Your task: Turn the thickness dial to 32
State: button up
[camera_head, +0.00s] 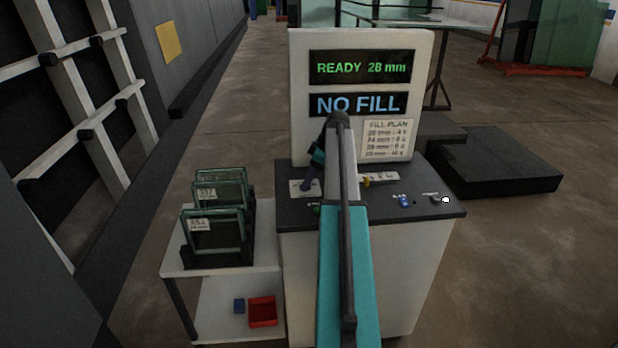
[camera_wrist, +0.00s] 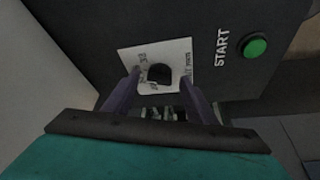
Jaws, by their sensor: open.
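The thickness dial (camera_wrist: 160,74) is a dark round knob on a white label plate (camera_wrist: 181,52) on the dark console top. In the wrist view it sits between and just beyond my gripper's two purple fingers. My gripper (camera_wrist: 160,88) is open, one finger on each side of the knob; I cannot tell whether either touches it. In the head view my gripper (camera_head: 312,182) is over the white plate (camera_head: 296,188), and my arm hides part of the console. The upper display (camera_head: 362,67) reads "READY 28 mm". The dial's small numbers are mostly too blurred to read.
A green START button (camera_wrist: 255,46) is beside the dial plate. A yellow knob (camera_head: 367,180), a blue switch (camera_head: 404,201) and another control (camera_head: 438,199) are to the right. A lower display (camera_head: 358,103) reads "NO FILL". A cart (camera_head: 265,225) with framed panes (camera_head: 214,238) stands left.

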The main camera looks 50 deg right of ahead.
jog(key=shift+f, duration=0.1)
jog(key=c, duration=0.9)
jog(key=shift+d, duration=0.35)
jog(key=shift+c, duration=0.9)
jog(key=shift+a, duration=0.3)
jog(key=shift+m, duration=0.3)
jog(key=shift+s+a+m+h+b, duration=0.1)
jog(key=shift+a+m+h+b, duration=0.1)
jog(key=shift+m+b, duration=0.3)
jog(key=shift+a+m+h+b, duration=0.1)
jog(key=shift+m+h+b, duration=0.1)
jog(key=shift+m+b, duration=0.25)
jog(key=m, duration=0.1)
jog(key=m+h+b, duration=0.1)
jog(key=m, duration=0.1)
jog(key=m+h, duration=0.1)
jog(key=m, duration=0.1)
jog(key=shift+a+m+t, duration=0.25)
jog(key=shift+t, duration=0.05)
